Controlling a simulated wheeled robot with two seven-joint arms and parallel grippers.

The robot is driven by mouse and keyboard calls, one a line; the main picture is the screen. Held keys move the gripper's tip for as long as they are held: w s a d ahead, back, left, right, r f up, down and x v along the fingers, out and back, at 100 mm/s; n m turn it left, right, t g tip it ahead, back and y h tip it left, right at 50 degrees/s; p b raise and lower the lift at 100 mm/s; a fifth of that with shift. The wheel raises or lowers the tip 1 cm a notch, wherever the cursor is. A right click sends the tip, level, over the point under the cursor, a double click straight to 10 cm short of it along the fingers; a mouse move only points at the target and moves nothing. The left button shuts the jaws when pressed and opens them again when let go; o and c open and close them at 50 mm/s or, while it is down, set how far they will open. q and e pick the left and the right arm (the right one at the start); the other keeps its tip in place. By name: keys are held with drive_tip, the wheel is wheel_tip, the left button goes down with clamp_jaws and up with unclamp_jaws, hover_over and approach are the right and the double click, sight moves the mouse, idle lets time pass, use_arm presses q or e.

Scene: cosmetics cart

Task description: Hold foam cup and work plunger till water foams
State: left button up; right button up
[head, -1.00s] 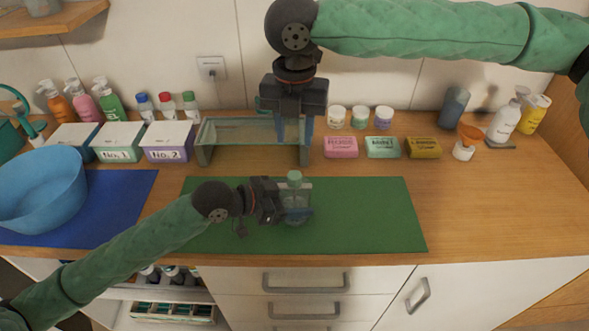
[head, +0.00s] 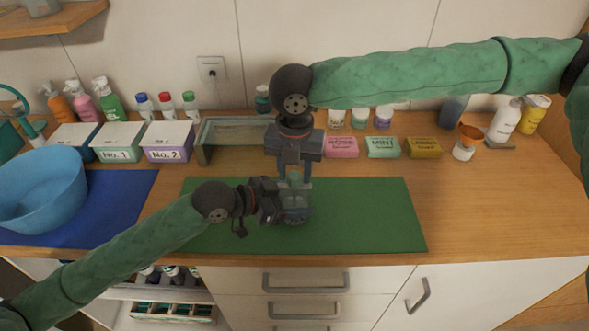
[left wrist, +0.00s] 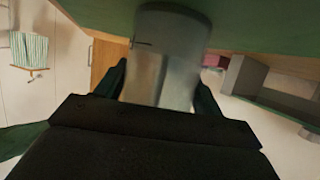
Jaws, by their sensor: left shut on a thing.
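The clear foam cup (head: 296,214) stands on the green mat (head: 370,215), and its rim and lower part are partly covered by my grippers. My left gripper (head: 283,205) is shut on the cup from the left side. In the left wrist view the grey translucent cup (left wrist: 168,60) sits between the two dark fingers. The pale green plunger knob (head: 295,178) tops the cup. My right gripper (head: 295,183) points down over it, with its fingers apart on either side of the knob. Contact with the knob cannot be made out. The water inside is not clearly visible.
A glass tray (head: 235,132) stands behind the mat, partly hidden by my right gripper. Soap boxes (head: 383,147) and small jars line the back right. A blue basin (head: 40,190) and labelled boxes (head: 118,140) are at left. The mat's right part is clear.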

sight(294, 175)
drive_tip(key=shift+c, duration=0.5)
clamp_jaws()
wheel_tip(294, 175, up, 5)
drive_tip(key=shift+r, duration=0.1)
drive_tip(key=shift+o, duration=0.5)
unclamp_jaws()
drive_tip(key=shift+r, duration=0.1)
wheel_tip(294, 175, up, 12)
